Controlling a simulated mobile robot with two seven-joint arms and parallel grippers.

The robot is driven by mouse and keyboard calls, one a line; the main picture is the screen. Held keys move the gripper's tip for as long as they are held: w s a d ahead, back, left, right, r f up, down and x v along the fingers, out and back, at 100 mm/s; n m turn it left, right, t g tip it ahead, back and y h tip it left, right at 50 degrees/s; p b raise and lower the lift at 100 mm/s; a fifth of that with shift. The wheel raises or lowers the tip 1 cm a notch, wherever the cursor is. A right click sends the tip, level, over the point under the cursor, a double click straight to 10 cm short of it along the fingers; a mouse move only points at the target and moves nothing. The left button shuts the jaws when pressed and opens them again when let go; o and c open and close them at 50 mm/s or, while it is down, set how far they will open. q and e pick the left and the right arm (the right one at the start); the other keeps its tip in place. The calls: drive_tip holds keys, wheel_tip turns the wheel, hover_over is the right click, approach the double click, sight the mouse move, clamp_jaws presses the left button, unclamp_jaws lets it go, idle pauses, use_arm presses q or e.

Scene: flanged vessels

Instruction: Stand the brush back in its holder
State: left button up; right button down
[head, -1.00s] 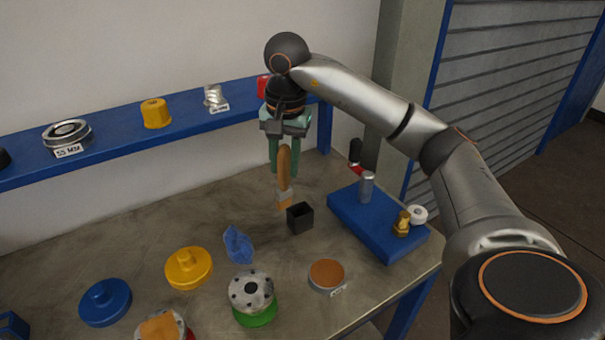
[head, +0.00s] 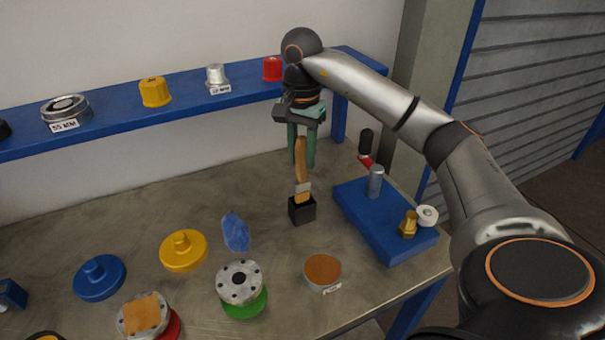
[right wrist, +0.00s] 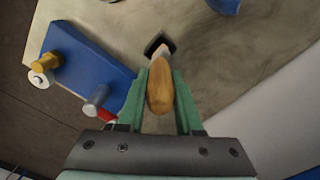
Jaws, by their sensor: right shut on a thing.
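The brush (head: 301,160) has a wooden handle, a pale metal ferrule and tan bristles. It is nearly upright, bristles down. The holder (head: 302,212) is a small black square cup on the bench. The bristle end is at the holder's mouth; I cannot tell how far inside it is. My right gripper (head: 302,158) is shut on the brush's handle, with its green fingers on either side. In the right wrist view, the handle (right wrist: 160,92) lies between the fingers and the dark holder (right wrist: 158,43) is just beyond it. My left gripper is not in view.
A blue block (head: 385,225) with a metal post and brass fitting stands right of the holder. A blue cloth (head: 236,231), a tan-topped disc (head: 322,271) and flanged vessels lie nearer the front. The blue shelf (head: 110,111) runs behind.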

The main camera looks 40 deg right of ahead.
sight(302, 138)
drive_tip(key=shift+f, duration=2.7)
drive_tip(key=shift+f, duration=0.15)
drive_tip(key=c, duration=0.6)
unclamp_jaws()
wheel_tip(302, 138, up, 11)
drive_tip(key=shift+f+p, duration=0.1)
drive_tip(key=shift+p, duration=0.8)
drive_tip(key=shift+r, duration=0.8)
